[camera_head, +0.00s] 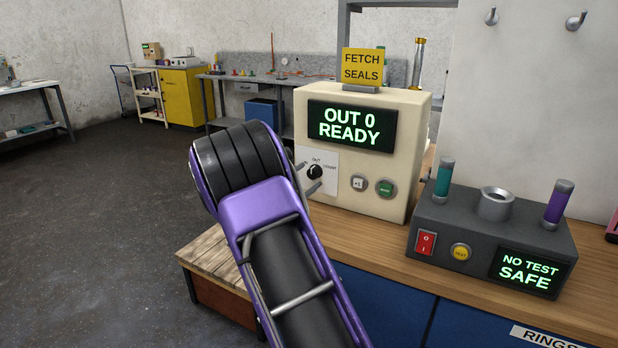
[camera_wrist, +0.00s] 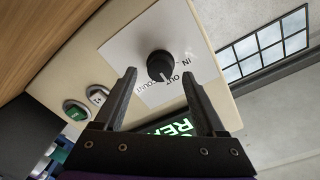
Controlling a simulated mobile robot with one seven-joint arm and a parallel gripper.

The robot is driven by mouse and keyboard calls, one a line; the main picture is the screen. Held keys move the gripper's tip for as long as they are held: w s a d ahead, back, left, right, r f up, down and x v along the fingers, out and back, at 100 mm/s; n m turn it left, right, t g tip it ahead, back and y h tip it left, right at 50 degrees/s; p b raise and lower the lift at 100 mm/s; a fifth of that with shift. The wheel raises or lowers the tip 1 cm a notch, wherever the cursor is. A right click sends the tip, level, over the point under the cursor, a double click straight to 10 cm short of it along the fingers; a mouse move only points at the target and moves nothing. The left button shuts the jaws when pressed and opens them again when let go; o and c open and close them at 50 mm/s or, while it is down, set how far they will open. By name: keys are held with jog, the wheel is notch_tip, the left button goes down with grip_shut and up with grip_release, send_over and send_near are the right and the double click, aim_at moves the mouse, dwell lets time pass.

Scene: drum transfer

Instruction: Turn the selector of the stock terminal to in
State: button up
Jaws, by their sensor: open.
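The stock terminal (camera_head: 353,194) is a cream box on the wooden bench, its screen (camera_head: 351,125) reading "OUT 0 READY". Its selector (camera_head: 315,171) is a round black knob on a white plate marked OUT, COUNT and IN. In the wrist view the selector (camera_wrist: 160,66) has its pale mark towards OUT, and the IN label lies to its right. My gripper (camera_head: 307,177) is open and empty in front of the plate. In the wrist view its fingertips (camera_wrist: 157,74) lie either side of the knob, seemingly just short of it. I cannot tell whether they touch it.
A white button (camera_head: 359,183) and a green button (camera_head: 385,188) sit right of the selector. A grey tester (camera_head: 492,238) with upright teal and purple cylinders stands to the right. A yellow "FETCH SEALS" sign (camera_head: 362,67) tops the terminal. Floor at the left is clear.

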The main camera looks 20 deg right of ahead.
jog(key=shift+w+d, duration=0.45)
jog(key=shift+d, duration=0.15)
grip_shut()
